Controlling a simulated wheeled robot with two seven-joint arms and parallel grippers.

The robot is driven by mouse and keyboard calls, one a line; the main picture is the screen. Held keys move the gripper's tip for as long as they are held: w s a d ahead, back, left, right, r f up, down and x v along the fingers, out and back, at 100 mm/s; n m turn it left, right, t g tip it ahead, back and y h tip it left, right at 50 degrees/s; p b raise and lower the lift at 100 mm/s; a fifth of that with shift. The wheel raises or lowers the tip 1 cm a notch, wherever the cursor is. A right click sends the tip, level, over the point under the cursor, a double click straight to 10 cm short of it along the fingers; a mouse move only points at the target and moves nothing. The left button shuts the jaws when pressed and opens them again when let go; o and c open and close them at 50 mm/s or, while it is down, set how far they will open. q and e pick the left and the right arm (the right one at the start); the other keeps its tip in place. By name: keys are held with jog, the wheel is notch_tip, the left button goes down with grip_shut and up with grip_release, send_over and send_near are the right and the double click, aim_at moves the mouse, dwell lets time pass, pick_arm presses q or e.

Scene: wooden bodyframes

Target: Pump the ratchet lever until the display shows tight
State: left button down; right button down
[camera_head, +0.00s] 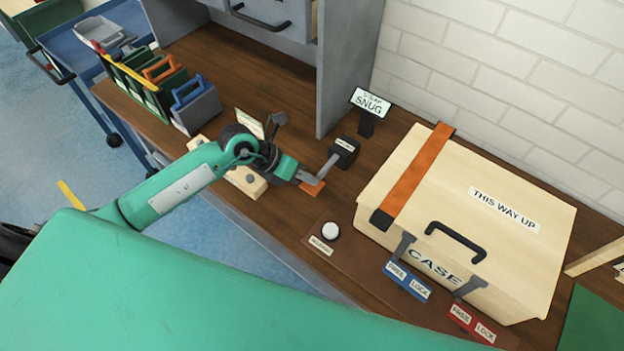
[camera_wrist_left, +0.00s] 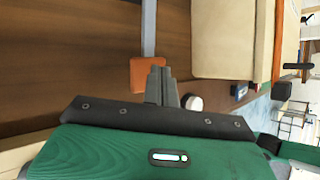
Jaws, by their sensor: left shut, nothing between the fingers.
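The ratchet is a dark block (camera_head: 345,152) on the brown bench, with a grey lever (camera_head: 328,168) ending in an orange pad (camera_head: 312,188). The pad also shows in the left wrist view (camera_wrist_left: 146,75). The display (camera_head: 370,102) on a black post reads "STRAP SNUG". My left gripper (camera_head: 309,178) is shut with nothing between its fingers, right at the lever's orange end. In the left wrist view its fingertips (camera_wrist_left: 160,72) overlap the pad's right edge; I cannot tell whether they touch it. My right gripper is not in view.
A cream case (camera_head: 480,250) with an orange strap (camera_head: 415,176) stands to the right. A white button (camera_head: 330,231) and blue (camera_head: 407,281) and red (camera_head: 472,325) "FREE/LOCK" labels lie before it. A grey upright panel (camera_head: 345,60) stands behind the lever.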

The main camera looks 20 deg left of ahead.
pick_arm(q)
jog(key=shift+f+b, duration=0.6)
jog(key=shift+f, duration=0.3)
dwell(0.6)
jog(key=shift+r, duration=0.1)
dwell(0.4)
jog(key=shift+r+p, duration=1.7)
jog(key=shift+r, duration=0.55)
notch_tip(320, 180, up, 5)
jog(key=p, duration=0.3)
